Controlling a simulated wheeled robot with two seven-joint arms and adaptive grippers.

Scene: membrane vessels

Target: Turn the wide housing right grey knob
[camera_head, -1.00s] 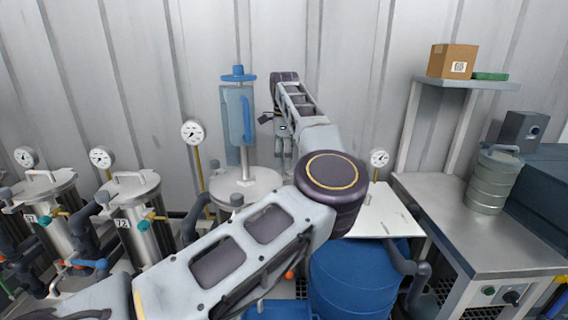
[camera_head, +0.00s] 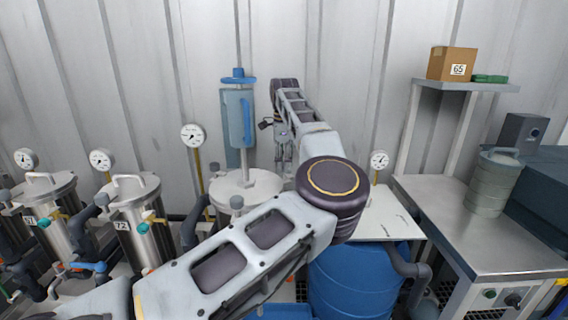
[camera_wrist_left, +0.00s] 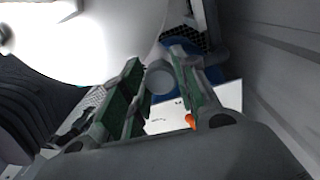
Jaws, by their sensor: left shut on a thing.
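The wide housing (camera_head: 262,187) is a broad vessel with a pale round lid, left of centre in the head view. In the left wrist view its pale lid (camera_wrist_left: 85,45) fills the upper left. My left gripper (camera_head: 284,155) points down at the lid's right side. In the left wrist view my left gripper (camera_wrist_left: 157,62) is shut on a round grey knob (camera_wrist_left: 160,79), which sits between the two green-padded fingers. In the head view my arm hides this knob. My right gripper is not in view.
A blue filter column (camera_head: 238,115) rises behind the lid, close to my left arm. Narrow steel vessels (camera_head: 140,210) stand at the left. A blue barrel (camera_head: 350,285) is below my arm. A steel bench (camera_head: 440,220) with a ribbed canister (camera_head: 494,185) is at the right.

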